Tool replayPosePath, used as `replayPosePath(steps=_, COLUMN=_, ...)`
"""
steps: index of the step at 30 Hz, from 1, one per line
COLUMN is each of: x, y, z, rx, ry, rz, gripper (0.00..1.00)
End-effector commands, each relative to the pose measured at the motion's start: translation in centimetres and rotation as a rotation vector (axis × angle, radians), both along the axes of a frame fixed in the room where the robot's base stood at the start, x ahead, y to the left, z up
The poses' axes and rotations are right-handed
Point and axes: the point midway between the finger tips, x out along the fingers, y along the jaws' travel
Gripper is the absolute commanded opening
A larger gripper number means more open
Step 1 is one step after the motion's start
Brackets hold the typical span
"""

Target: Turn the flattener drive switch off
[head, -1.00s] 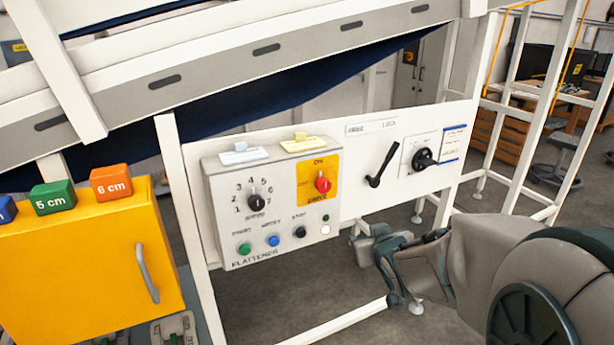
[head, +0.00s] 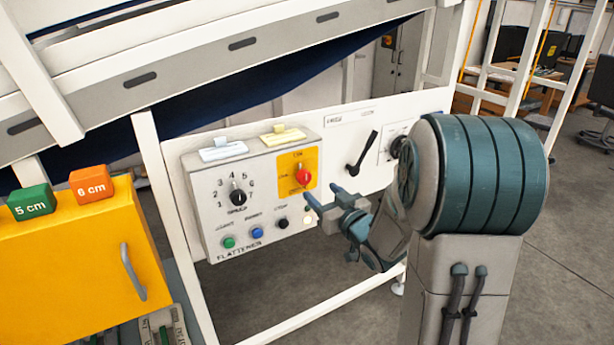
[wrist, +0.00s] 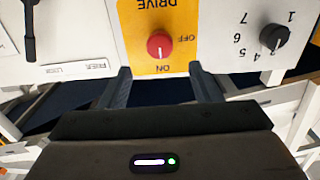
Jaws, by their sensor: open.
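The flattener drive switch (head: 303,176) is a red round knob on a yellow plate at the upper right of the grey flattener panel (head: 202,195). In the wrist view the knob (wrist: 160,44) appears upside down, its pale mark pointing toward the ON label; OFF is to its right in that view. My gripper (head: 325,198) is open and empty, just in front of the panel and slightly right of and below the knob in the head view. In the wrist view my fingertips (wrist: 160,69) lie either side of the knob's line, apart from it.
The speed dial (head: 238,197) is left of the switch, with several buttons below, including a blue one (head: 257,232). A black lever (head: 362,153) is to the right. A yellow cabinet (head: 75,265) with coloured blocks stands at the left.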

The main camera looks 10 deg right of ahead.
Motion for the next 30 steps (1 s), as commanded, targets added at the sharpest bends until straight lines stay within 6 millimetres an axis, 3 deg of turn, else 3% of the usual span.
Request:
replayPosePath(steps=6, x=4.2, y=1.5, z=0.2, rx=0.000, ry=0.002, rz=0.003, gripper=0.57)
replayPosePath(steps=12, x=6.8, y=2.2, z=0.1, rx=0.001, ry=0.001, rz=0.001, gripper=0.57)
replayPosePath(steps=26, x=7.9, y=2.6, z=0.0, rx=0.000, ry=0.001, rz=-0.001, gripper=0.57)
replayPosePath(steps=30, x=7.9, y=2.6, z=0.0, rx=0.000, ry=0.001, rz=-0.001, gripper=0.21)
